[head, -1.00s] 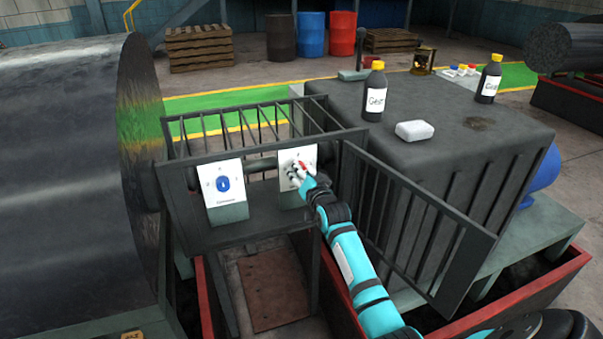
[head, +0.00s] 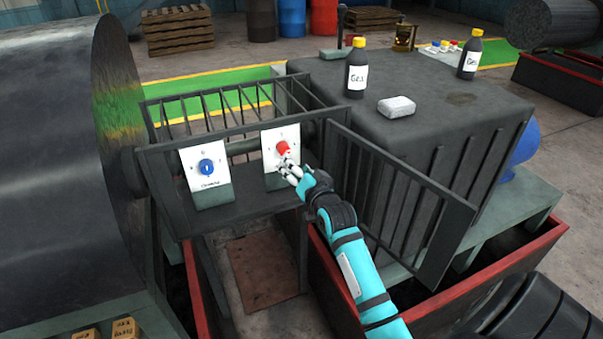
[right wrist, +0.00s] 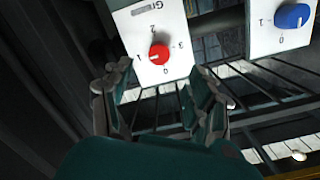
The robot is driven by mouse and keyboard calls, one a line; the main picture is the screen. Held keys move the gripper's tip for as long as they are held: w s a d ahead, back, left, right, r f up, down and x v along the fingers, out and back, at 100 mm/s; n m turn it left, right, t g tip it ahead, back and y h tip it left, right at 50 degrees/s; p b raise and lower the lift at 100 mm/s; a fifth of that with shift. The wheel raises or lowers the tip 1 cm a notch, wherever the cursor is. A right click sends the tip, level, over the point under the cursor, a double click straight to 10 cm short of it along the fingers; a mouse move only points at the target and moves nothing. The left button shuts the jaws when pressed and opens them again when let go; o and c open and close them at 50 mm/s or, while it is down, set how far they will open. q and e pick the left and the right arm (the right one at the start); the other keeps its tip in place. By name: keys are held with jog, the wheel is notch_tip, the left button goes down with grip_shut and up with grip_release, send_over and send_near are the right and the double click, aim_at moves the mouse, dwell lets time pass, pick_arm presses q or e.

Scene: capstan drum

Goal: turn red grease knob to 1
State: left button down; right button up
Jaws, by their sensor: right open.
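The red grease knob (head: 282,147) is on the right white panel (head: 269,162) and also shows in the right wrist view (right wrist: 159,54). There the panel appears upside down, with numbers around the knob, and the knob's pale mark appears to point toward the 1. My right gripper (head: 289,168) is just in front of and below the knob in the head view. In the wrist view its fingers (right wrist: 160,92) are spread apart with nothing between them, and the knob lies beyond the tips, seemingly untouched. My left gripper is not in view.
A blue knob (head: 206,166) is on the left panel. A barred cage (head: 225,120) surrounds the panels, with its barred gate (head: 405,200) swung out at right, beside my arm. Bottles (head: 356,75) and a pale block (head: 397,107) stand on the dark housing.

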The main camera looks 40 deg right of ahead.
jog(key=shift+v, duration=1.6)
jog(key=s+a+f+n+g+y+b, duration=0.1)
jog(key=a+f+g, duration=0.1)
jog(key=f, duration=0.8)
jog(key=s+a+f+n+g+y+b, duration=0.1)
jog(key=a+f+n+g, duration=0.1)
jog(key=f, duration=0.9)
jog(key=s+a+f+n+g, duration=0.1)
jog(key=s+a+f, duration=0.1)
jog(key=s+f, duration=0.35)
jog(key=s+a+f+n+g+y+b, duration=0.1)
jog(key=s+a+f+g, duration=0.1)
jog(key=f, duration=0.7)
jog(key=s+a+f+n+g, duration=0.1)
jog(key=s+a+f, duration=0.1)
jog(key=s+f, duration=0.35)
jog(key=s+a+f+n+g, duration=0.2)
jog(key=s+f, duration=0.5)
jog(key=s, duration=0.4)
jog(key=s+a+f+n+g+b, duration=0.1)
jog(key=s+a+f+n+g, duration=0.1)
jog(key=s+f, duration=0.6)
jog(key=s+a+f+n+g+b, duration=0.1)
jog(key=s+f, duration=0.6)
jog(key=s, duration=0.8)
jog(key=a+n+g, duration=0.1)
jog(key=g, duration=0.1)
jog(key=shift+s+a+f+g+y, duration=0.25)
jog(key=shift+s+f+g+y, duration=0.05)
jog(key=shift+s+f+y, duration=0.1)
